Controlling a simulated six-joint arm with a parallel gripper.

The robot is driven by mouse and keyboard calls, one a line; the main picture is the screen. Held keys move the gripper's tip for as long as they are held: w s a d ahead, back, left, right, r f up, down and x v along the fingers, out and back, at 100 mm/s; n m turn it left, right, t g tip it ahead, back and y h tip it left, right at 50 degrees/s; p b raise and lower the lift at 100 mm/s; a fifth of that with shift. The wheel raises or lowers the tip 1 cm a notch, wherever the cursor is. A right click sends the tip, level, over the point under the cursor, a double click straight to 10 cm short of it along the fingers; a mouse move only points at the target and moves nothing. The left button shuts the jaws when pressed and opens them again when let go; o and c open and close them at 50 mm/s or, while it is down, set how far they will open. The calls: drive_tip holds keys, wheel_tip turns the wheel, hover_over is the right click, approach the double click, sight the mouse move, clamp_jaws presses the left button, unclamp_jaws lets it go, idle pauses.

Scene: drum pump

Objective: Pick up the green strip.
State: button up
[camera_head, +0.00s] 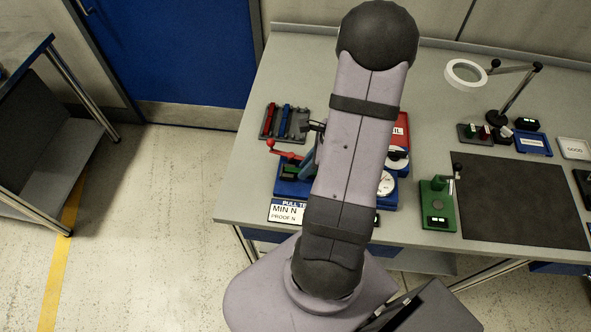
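A dark tray (262,136) at the left of the bench holds a red strip (269,118) and a blue strip (285,120) side by side. The right part of the tray is dark, and I cannot clearly make out a green strip there. My gripper (317,126) is mostly hidden behind my arm. Only a small dark part of it shows, just right of the tray. Whether it is open, shut or holding something does not show.
A blue pull tester (292,187) with a red lever (286,152) and a dial (387,183) stands nearer, partly behind my arm. A red box (401,128) is right of my arm. A green fixture (437,212), black mat (520,200) and ring lamp (465,74) are further right.

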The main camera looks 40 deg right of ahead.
drive_tip(key=shift+w+f, duration=0.1)
drive_tip(key=shift+f, duration=0.05)
clamp_jaws()
drive_tip(key=shift+r, duration=0.2)
wheel_tip(320, 180, up, 10)
idle(0.7)
drive_tip(key=shift+r+p, duration=1.35)
drive_tip(key=shift+p, duration=0.4)
